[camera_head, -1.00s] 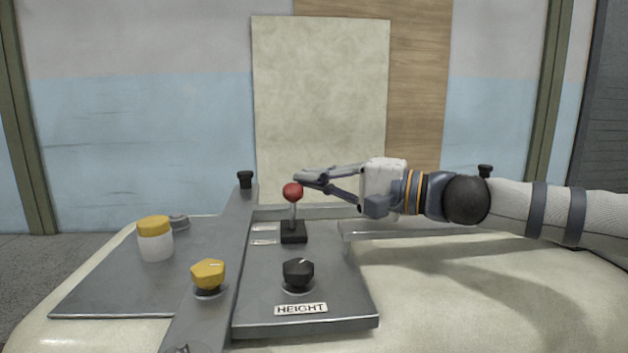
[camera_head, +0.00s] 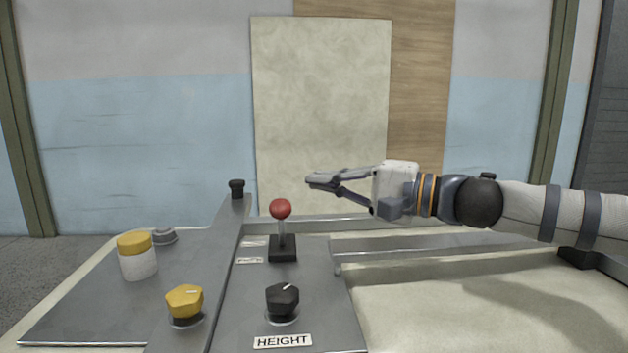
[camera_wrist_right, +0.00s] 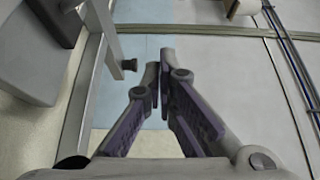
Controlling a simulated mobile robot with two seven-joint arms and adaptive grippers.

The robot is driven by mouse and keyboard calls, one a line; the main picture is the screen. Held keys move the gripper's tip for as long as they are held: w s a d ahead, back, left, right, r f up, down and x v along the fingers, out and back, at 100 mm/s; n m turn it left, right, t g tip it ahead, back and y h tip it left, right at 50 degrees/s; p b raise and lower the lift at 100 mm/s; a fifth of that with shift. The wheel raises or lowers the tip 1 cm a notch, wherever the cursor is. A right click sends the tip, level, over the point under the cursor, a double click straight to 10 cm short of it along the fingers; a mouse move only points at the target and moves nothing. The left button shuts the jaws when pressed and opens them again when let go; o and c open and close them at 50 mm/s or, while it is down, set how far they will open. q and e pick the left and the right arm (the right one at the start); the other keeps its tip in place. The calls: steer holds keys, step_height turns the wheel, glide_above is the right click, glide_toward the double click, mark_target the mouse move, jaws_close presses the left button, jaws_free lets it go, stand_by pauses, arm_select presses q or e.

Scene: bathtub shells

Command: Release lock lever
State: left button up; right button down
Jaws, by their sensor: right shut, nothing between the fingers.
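A lever with a red ball knob (camera_head: 281,210) stands about upright on a small black base (camera_head: 283,250) on the grey control panel (camera_head: 310,305). My right gripper (camera_head: 318,181) is shut and empty, above and to the right of the red knob in the head view, with a visible gap between them. In the right wrist view the fingertips (camera_wrist_right: 158,72) are together, and the red knob does not show. No part is marked as a lock lever, so I cannot tell for sure that this is it. My left gripper is not in view.
A black dial (camera_head: 282,300) sits above the HEIGHT label (camera_head: 283,341). A yellow dial (camera_head: 185,302), a yellow-capped jar (camera_head: 137,256) and a black knob (camera_head: 237,188) stand to the left. A metal rail (camera_head: 430,245) runs right. Pale boards (camera_head: 320,110) lean behind.

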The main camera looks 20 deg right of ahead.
arm_select(q)
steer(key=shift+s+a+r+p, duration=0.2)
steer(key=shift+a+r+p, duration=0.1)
steer(key=shift+p, duration=0.1)
arm_select(e)
steer(key=s+d+f, duration=0.1)
steer(key=s+d, duration=0.3)
steer(key=s, duration=0.1)
steer(key=shift+s+f, duration=0.3)
steer(key=shift+s, duration=0.05)
steer(key=shift+d, duration=0.1)
